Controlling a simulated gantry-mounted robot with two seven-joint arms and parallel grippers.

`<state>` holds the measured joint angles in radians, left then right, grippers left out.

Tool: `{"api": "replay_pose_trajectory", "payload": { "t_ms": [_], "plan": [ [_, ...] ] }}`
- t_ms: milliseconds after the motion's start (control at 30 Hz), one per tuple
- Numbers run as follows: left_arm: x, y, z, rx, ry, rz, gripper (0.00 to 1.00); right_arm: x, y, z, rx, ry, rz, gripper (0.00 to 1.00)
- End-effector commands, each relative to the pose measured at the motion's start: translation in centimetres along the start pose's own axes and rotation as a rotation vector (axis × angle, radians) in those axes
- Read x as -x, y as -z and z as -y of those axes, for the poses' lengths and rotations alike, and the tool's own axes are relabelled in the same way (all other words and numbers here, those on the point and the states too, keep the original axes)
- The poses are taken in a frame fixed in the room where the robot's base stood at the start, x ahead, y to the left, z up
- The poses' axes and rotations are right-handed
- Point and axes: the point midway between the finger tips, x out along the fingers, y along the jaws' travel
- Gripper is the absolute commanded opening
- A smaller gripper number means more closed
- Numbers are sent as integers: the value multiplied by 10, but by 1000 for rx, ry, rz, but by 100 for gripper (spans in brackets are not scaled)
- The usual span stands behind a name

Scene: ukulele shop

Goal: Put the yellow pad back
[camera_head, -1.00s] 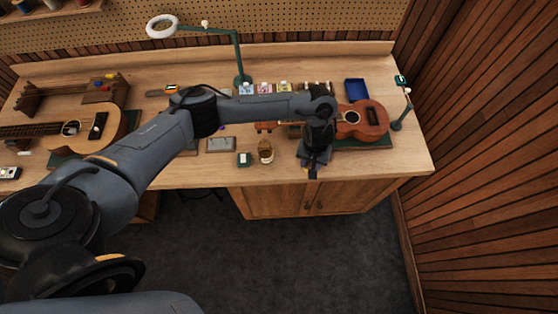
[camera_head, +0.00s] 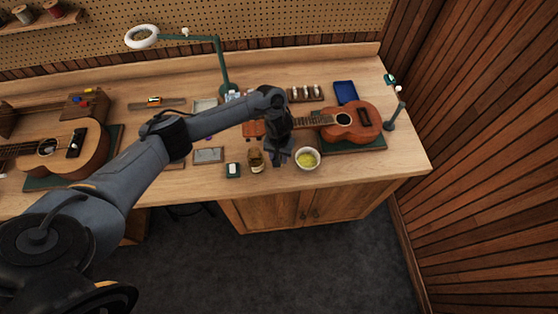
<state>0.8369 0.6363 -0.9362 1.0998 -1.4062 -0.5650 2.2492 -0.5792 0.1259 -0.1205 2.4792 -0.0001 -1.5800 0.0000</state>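A white round bowl (camera_head: 307,168) stands near the bench's front edge, with something yellow (camera_head: 307,157) inside it; I cannot tell whether that is the yellow pad. My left gripper (camera_head: 279,160) points down at the bench just left of the bowl, between it and a small brown jar (camera_head: 256,163). Its fingers are dark and small, so I cannot tell whether they are open or hold anything. My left arm hides part of the bench behind it. My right gripper is not in view.
A small brown ukulele (camera_head: 350,121) lies on a green mat (camera_head: 350,146) at right, and a larger guitar (camera_head: 85,150) lies at left.

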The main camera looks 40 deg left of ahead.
Motion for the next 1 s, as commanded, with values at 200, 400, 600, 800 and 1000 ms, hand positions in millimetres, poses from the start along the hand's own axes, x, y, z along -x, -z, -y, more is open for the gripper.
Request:
{"api": "replay_pose_trajectory", "payload": {
  "t_ms": [200,400,600,800,1000],
  "plan": [
    [-26,-1,-1,1,-1,1,11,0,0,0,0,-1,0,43],
    [-31,0,0,0,0,0,11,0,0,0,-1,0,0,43],
    [-32,-1,0,0,0,0,11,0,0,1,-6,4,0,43],
    [-34,0,0,1,0,0,55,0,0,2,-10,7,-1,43],
    [-34,0,0,1,0,0,65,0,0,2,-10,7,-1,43]
  ]
}}
